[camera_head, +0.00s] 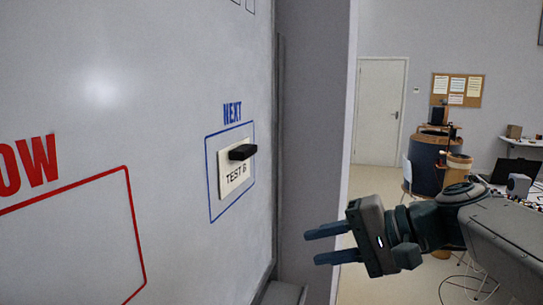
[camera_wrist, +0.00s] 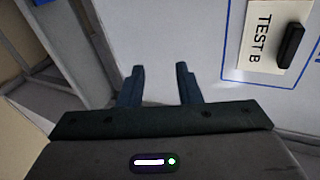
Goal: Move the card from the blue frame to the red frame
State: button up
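The card (camera_head: 234,184), cream with "TEST" lettering, is on the whiteboard inside the blue frame (camera_head: 211,205) under the word NEXT. A black handle or magnet (camera_head: 242,152) sticks out from the card. The card, reading "TEST B", also shows at the upper right in the wrist view (camera_wrist: 258,38). The red frame (camera_head: 139,246) is at the lower left of the head view, partly cut off, and empty where visible. My gripper (camera_head: 323,246) is to the right of the board, apart from the card. Its two fingers are spread with nothing between them in the wrist view (camera_wrist: 158,84).
The whiteboard (camera_head: 180,80) fills the left, with its edge and a grey wall beside it. A ledge (camera_head: 283,293) juts out at the board's bottom right. A door (camera_head: 380,112), a blue barrel and a cluttered table stand further back at the right.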

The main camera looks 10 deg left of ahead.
aim_at(251, 153)
notch_tip(251, 153, up, 14)
jog(key=w+a+n+g+y+p, duration=0.1)
jog(key=w+a+n+y, duration=0.15)
jog(key=y, duration=0.25)
jog(key=shift+m, duration=0.45)
jog(key=a, duration=0.5)
jog(key=a+p, duration=0.1)
jog(key=a, duration=0.1)
jog(key=shift+w+a+f, duration=0.2)
jog(key=shift+w+a, duration=0.1)
jog(key=shift+a, duration=0.1)
jog(key=shift+w+a, duration=0.1)
jog(key=shift+a, duration=0.75)
jog(key=shift+r, duration=0.1)
jog(key=shift+c, duration=0.3)
grip_shut()
jog(key=shift+b, duration=0.45)
